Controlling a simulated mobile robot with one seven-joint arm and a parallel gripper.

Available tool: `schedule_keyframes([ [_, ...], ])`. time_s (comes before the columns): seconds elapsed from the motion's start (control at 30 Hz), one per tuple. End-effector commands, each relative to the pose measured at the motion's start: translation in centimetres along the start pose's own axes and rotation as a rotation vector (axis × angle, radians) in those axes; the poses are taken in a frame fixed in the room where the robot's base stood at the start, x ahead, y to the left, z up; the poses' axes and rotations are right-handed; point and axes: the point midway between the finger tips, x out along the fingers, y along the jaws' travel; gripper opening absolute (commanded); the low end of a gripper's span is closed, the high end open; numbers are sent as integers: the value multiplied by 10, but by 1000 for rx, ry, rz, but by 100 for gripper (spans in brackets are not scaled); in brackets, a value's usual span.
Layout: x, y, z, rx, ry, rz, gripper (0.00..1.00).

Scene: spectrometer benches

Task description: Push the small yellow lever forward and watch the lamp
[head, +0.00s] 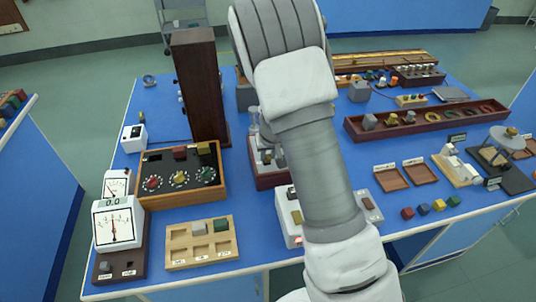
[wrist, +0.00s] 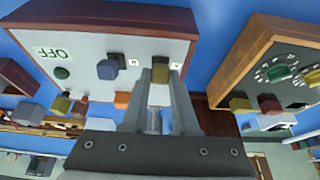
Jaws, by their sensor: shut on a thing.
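In the wrist view, my gripper (wrist: 160,78) is shut on a small yellow lever (wrist: 161,64), whose olive-yellow top shows between the fingertips. The lever stands on the pale panel of a dark red wooden box (wrist: 150,14). The same panel has a blue-grey knob (wrist: 110,69), a small dark green round piece (wrist: 62,73) that may be the lamp, and an upside-down OFF label (wrist: 53,53). In the head view, part of this box (head: 270,181) shows left of my arm, which hides my gripper and the lever there.
A wooden box with dials (head: 180,191) stands close to the left of the lever's box, and a tall dark wooden column (head: 200,85) behind it. A white box (head: 283,219) is in front, beside my arm. Bare blue bench shows around the wooden tray (head: 202,256).

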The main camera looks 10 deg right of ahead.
Motion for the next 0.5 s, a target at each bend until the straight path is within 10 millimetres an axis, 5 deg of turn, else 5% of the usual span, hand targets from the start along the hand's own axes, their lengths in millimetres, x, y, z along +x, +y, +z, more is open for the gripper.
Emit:
schedule_keyframes([
  [0.5,-6,0,-7,-2,-74,2,0],
])
